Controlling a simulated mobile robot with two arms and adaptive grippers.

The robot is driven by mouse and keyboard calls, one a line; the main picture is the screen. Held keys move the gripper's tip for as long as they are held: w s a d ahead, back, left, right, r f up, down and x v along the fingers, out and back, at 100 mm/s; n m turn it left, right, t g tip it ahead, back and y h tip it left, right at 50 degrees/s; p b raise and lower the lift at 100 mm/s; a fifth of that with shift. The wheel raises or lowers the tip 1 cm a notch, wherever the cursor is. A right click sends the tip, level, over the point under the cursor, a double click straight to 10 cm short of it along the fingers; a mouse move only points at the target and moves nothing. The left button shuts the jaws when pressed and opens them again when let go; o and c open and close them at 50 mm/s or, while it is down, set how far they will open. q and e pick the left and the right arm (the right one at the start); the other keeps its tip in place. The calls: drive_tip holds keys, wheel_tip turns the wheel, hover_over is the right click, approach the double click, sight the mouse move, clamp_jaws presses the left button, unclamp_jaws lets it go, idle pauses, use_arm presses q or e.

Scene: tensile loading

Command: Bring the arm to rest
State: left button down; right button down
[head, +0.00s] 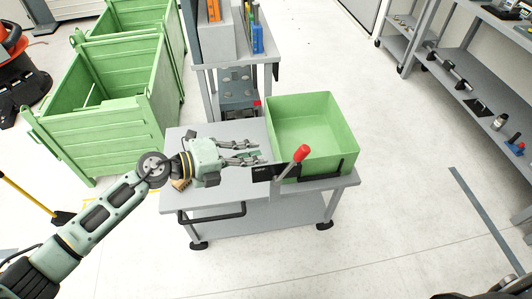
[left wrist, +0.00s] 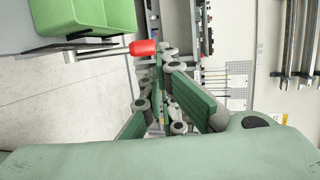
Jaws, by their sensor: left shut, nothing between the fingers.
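My left arm reaches in from the left in the head view. Its left gripper (head: 257,152) is shut and empty, above the grey top of a wheeled cart (head: 235,180). The fingers point right, toward a lever with a red knob (head: 302,153) on the cart's front edge. In the left wrist view, the left gripper (left wrist: 168,60) shows its green finger links close to the camera, and the red knob (left wrist: 143,48) appears just left of the fingertips. I cannot tell how much gap lies between them. My right gripper is not in view.
A light green open bin (head: 312,130) stands on the cart's right half and looks empty. Large green crates (head: 105,90) stand at the left. A machine with a grey stand (head: 238,90) is behind the cart. Shelving (head: 480,75) lines the right. The floor right of the cart is clear.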

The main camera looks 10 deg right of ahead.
use_arm(q)
drive_tip(key=shift+s+a+r, duration=0.15)
drive_tip(key=shift+s+a, duration=0.05)
drive_tip(key=shift+a, duration=0.15)
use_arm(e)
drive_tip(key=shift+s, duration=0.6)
use_arm(q)
drive_tip(key=shift+w, duration=0.1)
